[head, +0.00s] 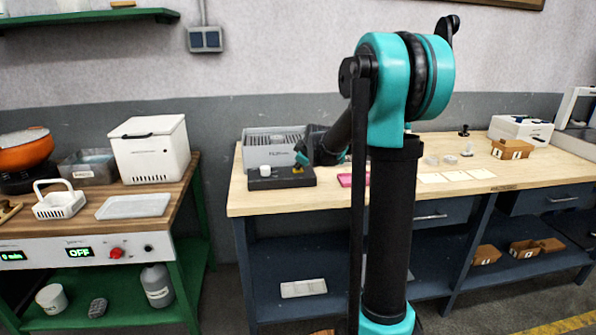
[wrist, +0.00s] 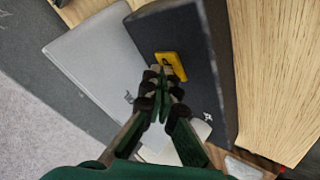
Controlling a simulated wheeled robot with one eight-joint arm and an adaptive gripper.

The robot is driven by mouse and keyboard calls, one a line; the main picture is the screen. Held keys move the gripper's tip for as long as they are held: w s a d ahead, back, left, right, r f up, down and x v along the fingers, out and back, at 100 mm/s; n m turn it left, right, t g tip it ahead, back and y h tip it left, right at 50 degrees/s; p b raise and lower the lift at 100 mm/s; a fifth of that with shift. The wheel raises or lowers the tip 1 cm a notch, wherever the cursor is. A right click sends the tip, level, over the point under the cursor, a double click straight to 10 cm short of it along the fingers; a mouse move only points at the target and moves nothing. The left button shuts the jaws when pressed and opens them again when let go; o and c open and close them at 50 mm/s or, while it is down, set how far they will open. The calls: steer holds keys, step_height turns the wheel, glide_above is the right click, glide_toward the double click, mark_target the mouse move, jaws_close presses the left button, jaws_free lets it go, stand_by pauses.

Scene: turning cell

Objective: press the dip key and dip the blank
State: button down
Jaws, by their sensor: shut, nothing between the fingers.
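A yellow key (head: 297,170) sits on a low black block (head: 262,183) at the left end of the wooden bench. In the wrist view the yellow key (wrist: 175,63), with a dark symbol, is just beyond my fingertips. My gripper (head: 299,161) is shut and empty, pointing down at the key; it also shows in the wrist view (wrist: 158,78). I cannot tell whether the fingertips touch the key. A white round piece (head: 265,170) stands on the block's left part. I cannot tell which piece is the blank.
A grey slotted unit (head: 262,135) stands right behind the block. A pink item (head: 346,180), pale cards (head: 455,176) and small grey pieces (head: 449,160) lie to the right. A separate bench on the left carries a white box (head: 150,150) and tray (head: 133,207).

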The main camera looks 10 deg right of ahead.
mark_target(299, 171)
steer(key=shift+r, duration=3.35)
steer(key=shift+s, duration=0.1)
steer(key=s+d+f+m+g, duration=0.1)
steer(key=s+f+m, duration=0.2)
steer(key=s+f, duration=0.4)
steer(key=s+d+f+m+g+h, duration=0.1)
steer(key=s+f+m, duration=0.3)
steer(key=s, duration=1.6)
steer(key=s+d+f+m+g+h, duration=0.1)
steer(key=s+f+m, duration=0.3)
steer(key=s+f, duration=0.6)
steer(key=s+d+g, duration=0.1)
steer(key=s, duration=0.2)
steer(key=shift+s+f+g, duration=0.25)
steer(key=shift+s+g, duration=0.1)
steer(key=shift+g, duration=0.05)
